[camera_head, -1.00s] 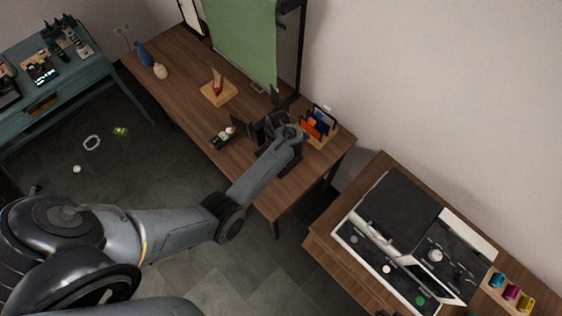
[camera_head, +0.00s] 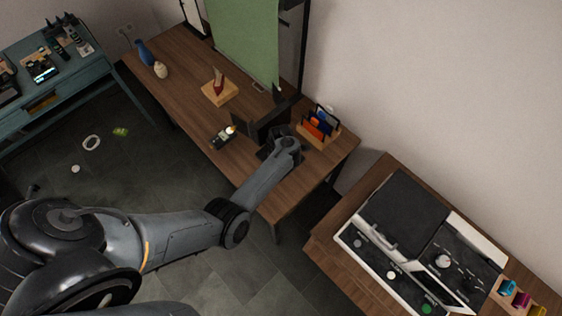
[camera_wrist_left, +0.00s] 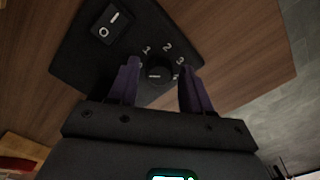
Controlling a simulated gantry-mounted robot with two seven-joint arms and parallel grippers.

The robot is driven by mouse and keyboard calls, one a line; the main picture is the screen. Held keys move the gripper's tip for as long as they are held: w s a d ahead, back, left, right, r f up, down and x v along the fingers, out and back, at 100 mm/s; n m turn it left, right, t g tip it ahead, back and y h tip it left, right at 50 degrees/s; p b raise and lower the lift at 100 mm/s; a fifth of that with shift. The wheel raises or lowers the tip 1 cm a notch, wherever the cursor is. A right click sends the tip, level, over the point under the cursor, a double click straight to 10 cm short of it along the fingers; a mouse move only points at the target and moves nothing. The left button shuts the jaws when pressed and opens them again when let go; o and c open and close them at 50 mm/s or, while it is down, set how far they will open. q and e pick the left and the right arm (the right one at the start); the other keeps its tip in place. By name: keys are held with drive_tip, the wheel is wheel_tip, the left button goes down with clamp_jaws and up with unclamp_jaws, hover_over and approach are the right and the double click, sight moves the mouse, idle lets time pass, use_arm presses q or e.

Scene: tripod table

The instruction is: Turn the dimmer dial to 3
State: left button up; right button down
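In the left wrist view the dimmer panel (camera_wrist_left: 85,62) is a black plate with a rocker switch (camera_wrist_left: 112,22) and a round black dial (camera_wrist_left: 159,73). White numerals 1, 2 and 3 arc around the dial; other marks beside the fingers are partly hidden. The dial has a small pale mark, but I cannot tell which numeral it points to. My left gripper (camera_wrist_left: 158,68) is open, one purplish finger on each side of the dial; contact is unclear. In the head view my left gripper (camera_head: 266,122) is over the wooden table (camera_head: 185,70). My right gripper is out of view.
An organizer (camera_head: 320,123) with blue and orange items stands close on the right. A wooden block with a red item (camera_head: 218,82) and vases (camera_head: 146,54) stand farther left.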

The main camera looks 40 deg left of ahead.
use_arm(q)
clamp_jaws()
drive_tip(key=shift+r, duration=0.1)
